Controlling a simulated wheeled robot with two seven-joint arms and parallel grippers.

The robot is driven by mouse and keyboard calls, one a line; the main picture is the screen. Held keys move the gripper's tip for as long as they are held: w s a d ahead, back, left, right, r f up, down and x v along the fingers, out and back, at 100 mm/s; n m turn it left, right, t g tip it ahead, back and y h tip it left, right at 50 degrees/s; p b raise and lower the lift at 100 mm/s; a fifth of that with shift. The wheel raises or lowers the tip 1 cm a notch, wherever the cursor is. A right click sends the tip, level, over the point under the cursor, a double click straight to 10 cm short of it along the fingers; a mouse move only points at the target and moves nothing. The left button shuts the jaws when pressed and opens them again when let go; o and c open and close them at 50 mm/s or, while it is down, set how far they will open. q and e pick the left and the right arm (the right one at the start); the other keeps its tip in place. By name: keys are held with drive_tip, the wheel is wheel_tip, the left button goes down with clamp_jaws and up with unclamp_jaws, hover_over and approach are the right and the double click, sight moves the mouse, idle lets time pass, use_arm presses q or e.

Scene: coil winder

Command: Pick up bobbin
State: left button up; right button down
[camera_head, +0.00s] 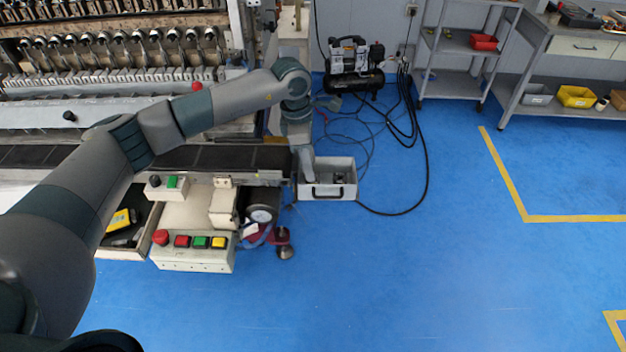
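My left arm reaches in from the left, and my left gripper (308,176) points down into a grey-white open bin (328,191) with a dark handle at the end of the dark belt. The fingertips are small and partly hidden by the bin's front wall, so I cannot tell whether they are open or hold anything. Small dark items (337,179) show inside the bin, too small to name. I cannot pick out a bobbin for certain. My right gripper is not in view.
The coil winder (120,60) fills the upper left. A control box (195,252) with coloured buttons stands below the belt. A compressor (352,70) with loose cables (425,165) lies behind the bin. Shelves (455,85) stand at the upper right. The blue floor right of centre is clear.

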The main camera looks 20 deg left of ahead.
use_arm(q)
drive_tip(key=shift+f+p, duration=0.3)
drive_tip(key=shift+f, duration=0.05)
drive_tip(key=f, duration=0.1)
drive_tip(key=f+p, duration=0.1)
drive_tip(key=f, duration=0.1)
drive_tip(key=shift+w+d+p, duration=0.15)
drive_tip(key=shift+d+p, duration=0.05)
drive_tip(key=shift+p, duration=0.1)
drive_tip(key=shift+f, duration=0.55)
drive_tip(key=c, duration=0.8)
